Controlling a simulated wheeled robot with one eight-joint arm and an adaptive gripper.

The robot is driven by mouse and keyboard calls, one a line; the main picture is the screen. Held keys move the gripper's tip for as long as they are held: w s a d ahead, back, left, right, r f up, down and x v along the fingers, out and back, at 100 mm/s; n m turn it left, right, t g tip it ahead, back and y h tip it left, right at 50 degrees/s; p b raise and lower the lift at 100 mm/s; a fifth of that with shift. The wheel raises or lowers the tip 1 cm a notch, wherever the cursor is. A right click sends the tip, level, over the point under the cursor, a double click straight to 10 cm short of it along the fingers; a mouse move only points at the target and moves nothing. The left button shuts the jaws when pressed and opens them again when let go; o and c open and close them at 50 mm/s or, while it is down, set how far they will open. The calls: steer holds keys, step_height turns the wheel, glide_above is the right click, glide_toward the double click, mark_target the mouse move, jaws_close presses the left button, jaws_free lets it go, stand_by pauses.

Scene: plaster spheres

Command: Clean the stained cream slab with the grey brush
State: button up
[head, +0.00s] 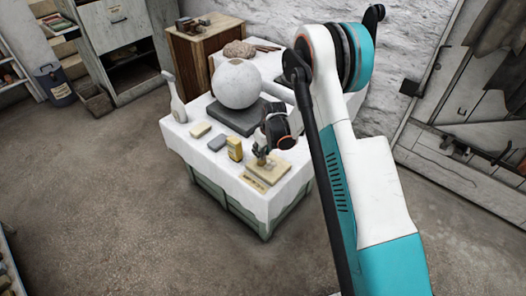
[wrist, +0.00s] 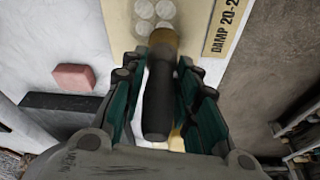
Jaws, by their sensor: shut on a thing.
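The cream slab (head: 270,172) lies on the white-clothed table near its front right corner. In the wrist view it also shows (wrist: 125,40), with several pale round patches at its top. My gripper (head: 263,152) is over the slab; its teal-padded fingers (wrist: 158,105) are closed around the grey brush (wrist: 157,100). The brush shows a dark handle and a brownish end pointing toward the slab. Its bristles are not clear, and I cannot tell whether it touches the slab.
A plaster sphere (head: 238,83) sits above a dark slab (head: 225,117). A yellow box (head: 235,148), a grey block (head: 217,143), a cream block (head: 200,130) and a white bottle (head: 176,103) stand left of my gripper. A pink block (wrist: 78,77) shows at the wrist.

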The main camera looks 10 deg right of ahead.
steer(key=shift+s+d, duration=0.45)
steer(key=shift+s, duration=0.2)
steer(key=shift+s+d, duration=0.45)
steer(key=shift+s, duration=0.15)
steer(key=shift+w+a, duration=0.1)
steer(key=shift+w+a, duration=0.85)
steer(key=shift+w, duration=0.3)
steer(key=shift+s+d+r, duration=0.45)
steer(key=shift+s+r, duration=0.2)
steer(key=shift+r, duration=0.1)
